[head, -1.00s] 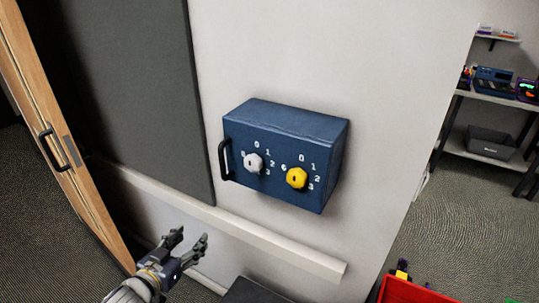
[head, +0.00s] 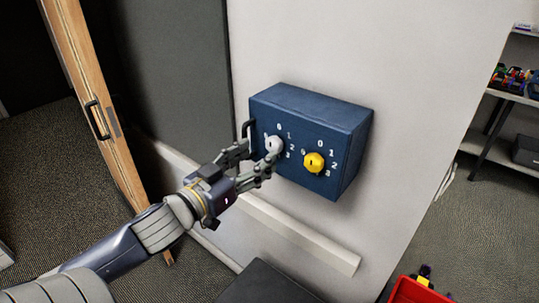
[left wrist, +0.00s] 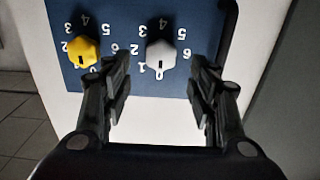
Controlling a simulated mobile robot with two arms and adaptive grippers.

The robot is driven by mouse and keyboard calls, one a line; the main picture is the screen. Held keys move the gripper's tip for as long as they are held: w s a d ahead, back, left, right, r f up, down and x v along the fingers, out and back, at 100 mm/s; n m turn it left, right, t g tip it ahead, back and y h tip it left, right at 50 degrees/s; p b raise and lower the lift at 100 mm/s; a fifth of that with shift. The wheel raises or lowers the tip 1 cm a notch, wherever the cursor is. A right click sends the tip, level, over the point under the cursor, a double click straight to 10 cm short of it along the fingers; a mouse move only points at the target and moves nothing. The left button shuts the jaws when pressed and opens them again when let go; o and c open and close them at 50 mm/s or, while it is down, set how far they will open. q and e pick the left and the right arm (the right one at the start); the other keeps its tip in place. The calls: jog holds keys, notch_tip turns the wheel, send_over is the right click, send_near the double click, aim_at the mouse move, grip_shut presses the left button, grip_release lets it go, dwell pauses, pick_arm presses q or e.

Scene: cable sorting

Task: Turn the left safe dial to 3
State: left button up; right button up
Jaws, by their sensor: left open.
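The blue safe (head: 310,105) is fixed on the white wall. Its left dial is a white knob (head: 274,145) ringed by white digits; its right dial is a yellow knob (head: 314,163). My left gripper (head: 258,157) is open in front of the white knob. In the left wrist view, which is upside down, the white knob (left wrist: 161,54) lies between and beyond the two open fingers (left wrist: 158,80), with no visible contact. Its small dark mark is on the side towards the 0. The yellow knob (left wrist: 83,50) is outside the fingers. My right gripper is not in view.
A black handle (head: 247,132) is on the safe's left edge, close to my left fingers. A pale rail (head: 300,236) runs along the wall below. A dark grey panel (head: 180,70) and a wooden door (head: 90,90) are at left. A red bin (head: 420,291) is at lower right.

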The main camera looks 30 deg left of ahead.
aim_at(270, 146)
pick_arm(q)
jog(key=w+p, duration=0.1)
jog(key=w, duration=0.2)
jog(key=shift+r, duration=0.15)
jog(key=shift+w+d+p, duration=0.15)
jog(key=shift+w+p, duration=0.35)
jog(key=shift+w, duration=0.8)
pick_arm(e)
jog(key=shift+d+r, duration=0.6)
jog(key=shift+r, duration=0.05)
pick_arm(q)
jog(key=c, duration=1.1)
